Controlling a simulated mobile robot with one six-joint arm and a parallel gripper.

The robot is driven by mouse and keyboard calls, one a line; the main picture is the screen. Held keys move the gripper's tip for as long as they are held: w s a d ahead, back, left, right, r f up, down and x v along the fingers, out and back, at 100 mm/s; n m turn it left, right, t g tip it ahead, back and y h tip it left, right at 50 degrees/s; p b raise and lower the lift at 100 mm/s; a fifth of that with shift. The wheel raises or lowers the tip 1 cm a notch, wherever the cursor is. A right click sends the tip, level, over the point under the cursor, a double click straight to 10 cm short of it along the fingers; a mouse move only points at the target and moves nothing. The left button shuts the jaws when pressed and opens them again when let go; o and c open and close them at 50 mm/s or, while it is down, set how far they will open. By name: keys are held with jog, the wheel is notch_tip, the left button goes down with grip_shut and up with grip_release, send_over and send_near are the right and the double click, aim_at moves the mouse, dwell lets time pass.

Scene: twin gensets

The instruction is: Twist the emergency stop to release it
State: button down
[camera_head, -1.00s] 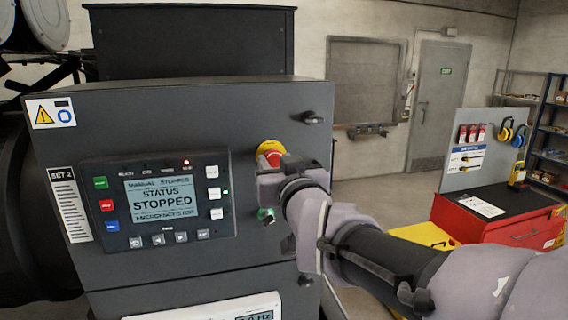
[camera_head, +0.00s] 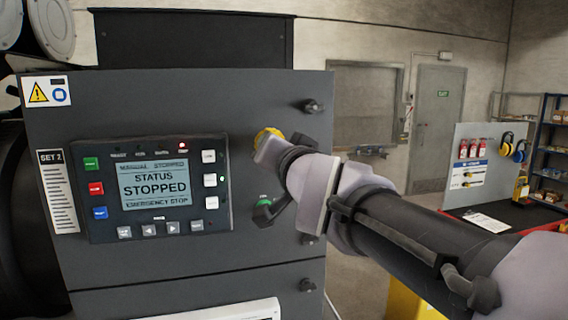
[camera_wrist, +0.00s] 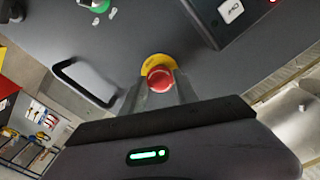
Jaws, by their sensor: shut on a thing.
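The emergency stop is a red mushroom button (camera_wrist: 160,79) on a yellow collar, on the dark panel of SET 2. In the head view only part of its yellow collar (camera_head: 268,134) shows; my arm hides the red head. My gripper (camera_wrist: 158,92) is at the button in the wrist view, its fingers on either side of the red head and shut on it. The controller screen (camera_head: 156,186) reads "STATUS STOPPED" and "EMERGENCY STOP", and a red lamp above it is lit.
A green-ringed switch (camera_head: 264,203) sits just below the emergency stop. A black handle (camera_wrist: 86,84) stands out from the panel close to my gripper. Dark latches (camera_head: 312,106) line the panel's right edge. A red workbench with a tool board (camera_head: 484,165) stands at the right.

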jog(key=shift+m, duration=0.6)
jog(key=shift+w+r+m+b, duration=0.1)
jog(key=shift+r+m+b, duration=0.05)
jog(key=shift+m+b, duration=0.2)
jog(key=c, duration=1.2)
grip_release()
jog(key=shift+c, duration=0.2)
jog(key=o, duration=0.3)
jog(key=shift+w, duration=0.1)
jog(key=p+v, duration=0.5)
jog(key=v, duration=1.2)
jog(key=shift+s+p, duration=0.3)
jog(key=shift+p, duration=0.1)
